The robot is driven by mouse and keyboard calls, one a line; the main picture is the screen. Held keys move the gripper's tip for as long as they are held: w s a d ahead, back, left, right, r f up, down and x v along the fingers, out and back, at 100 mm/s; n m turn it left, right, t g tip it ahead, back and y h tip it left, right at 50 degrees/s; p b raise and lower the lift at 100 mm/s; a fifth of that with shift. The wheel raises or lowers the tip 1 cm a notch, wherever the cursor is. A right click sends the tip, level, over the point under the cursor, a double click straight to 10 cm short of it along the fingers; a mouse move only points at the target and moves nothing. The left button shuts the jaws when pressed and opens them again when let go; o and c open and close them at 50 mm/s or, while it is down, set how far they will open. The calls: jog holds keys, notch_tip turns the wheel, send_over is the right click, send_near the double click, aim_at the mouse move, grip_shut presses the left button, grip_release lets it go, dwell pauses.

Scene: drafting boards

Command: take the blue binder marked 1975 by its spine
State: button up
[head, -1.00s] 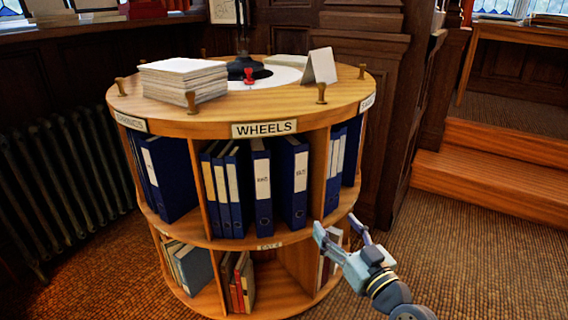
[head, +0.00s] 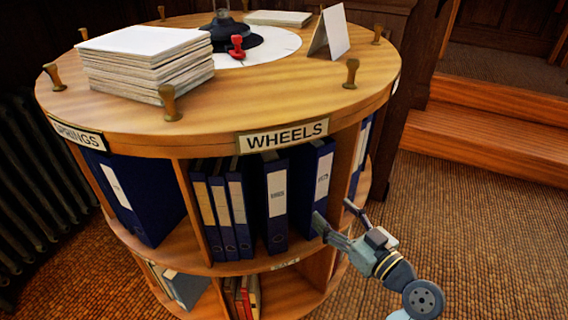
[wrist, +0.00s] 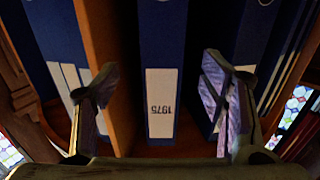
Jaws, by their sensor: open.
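The blue binder marked 1975 (wrist: 162,45) stands in the middle of the wrist view, its white spine label upside down there. In the head view it appears to be the blue binder (head: 309,180) beside the divider in the WHEELS bay; its label is too small to read there. My gripper (head: 335,214) is open and empty at the front of that bay, low by the binder. In the wrist view its fingers (wrist: 158,82) are spread on either side of the spine, with gaps between. Whether they reach past the spine's face I cannot tell.
A wooden divider (wrist: 100,40) stands close beside one finger, and another blue binder (wrist: 243,40) is by the other. The round shelf's top (head: 290,97) carries a paper stack (head: 150,62), a red stamp (head: 237,46) and a folded card (head: 330,32). Floor at right is clear.

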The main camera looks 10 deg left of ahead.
aim_at(321, 201)
jog(key=p+x, duration=0.1)
jog(key=x, duration=0.5)
jog(key=shift+w+a+r+p, duration=0.15)
jog(key=shift+p, duration=0.2)
jog(key=p+x, duration=0.1)
jog(key=x, duration=0.2)
jog(key=shift+w+a, duration=0.2)
jog(key=shift+a, duration=0.1)
jog(key=shift+w+a+f, duration=0.2)
jog(key=shift+w+a, duration=0.05)
jog(key=shift+w, duration=0.1)
grip_shut()
jog(key=shift+r, duration=0.1)
